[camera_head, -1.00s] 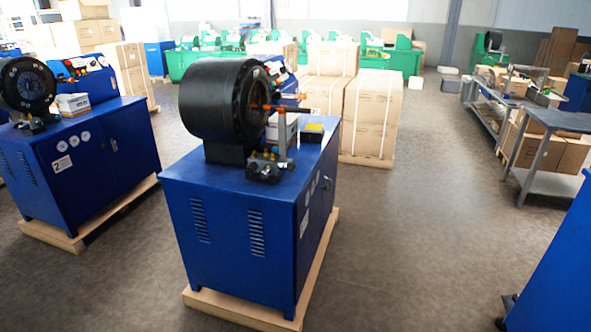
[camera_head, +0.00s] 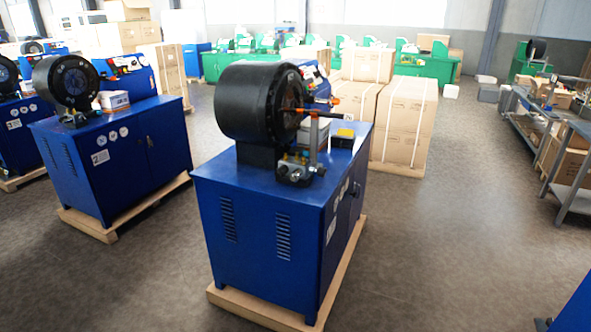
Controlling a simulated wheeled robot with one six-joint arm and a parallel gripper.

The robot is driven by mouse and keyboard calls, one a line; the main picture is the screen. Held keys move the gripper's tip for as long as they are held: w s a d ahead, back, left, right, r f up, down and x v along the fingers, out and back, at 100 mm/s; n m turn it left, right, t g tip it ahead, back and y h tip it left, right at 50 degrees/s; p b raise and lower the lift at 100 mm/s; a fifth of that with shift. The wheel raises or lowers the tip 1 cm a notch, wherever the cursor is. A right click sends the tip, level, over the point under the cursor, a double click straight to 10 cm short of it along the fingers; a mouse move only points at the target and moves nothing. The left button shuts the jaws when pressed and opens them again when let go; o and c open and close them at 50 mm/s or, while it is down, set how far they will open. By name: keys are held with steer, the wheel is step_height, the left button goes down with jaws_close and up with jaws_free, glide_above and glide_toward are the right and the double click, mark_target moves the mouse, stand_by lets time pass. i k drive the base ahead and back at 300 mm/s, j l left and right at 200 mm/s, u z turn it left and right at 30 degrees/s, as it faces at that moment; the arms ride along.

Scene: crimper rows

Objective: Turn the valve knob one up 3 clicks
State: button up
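A blue crimper machine (camera_head: 255,235) stands in the middle of the head view on a wooden pallet, with a large black round crimping head (camera_head: 255,102) on top. A small valve block with several fittings (camera_head: 296,168) sits at the front of its top, below the head. A blue control panel (camera_head: 316,82) shows partly behind the head. I cannot make out which knob is the valve knob or how it is set. My gripper is not in view.
A second crimper (camera_head: 110,150), labelled 2, stands to the left, with another at the far left edge. Stacked cartons (camera_head: 404,122) are behind the middle machine. A grey workbench (camera_head: 575,160) is at the right. Open floor (camera_head: 450,240) lies right of the middle machine.

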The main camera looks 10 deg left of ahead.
mark_target(321, 172)
steer(key=i+j, duration=0.15)
steer(key=i, duration=0.35)
steer(key=i+j, duration=0.15)
steer(key=i, duration=0.35)
steer(key=i+j, duration=0.15)
steer(key=i, duration=0.35)
steer(key=i+j, duration=0.2)
steer(key=i, duration=0.3)
steer(key=l+z, duration=0.05)
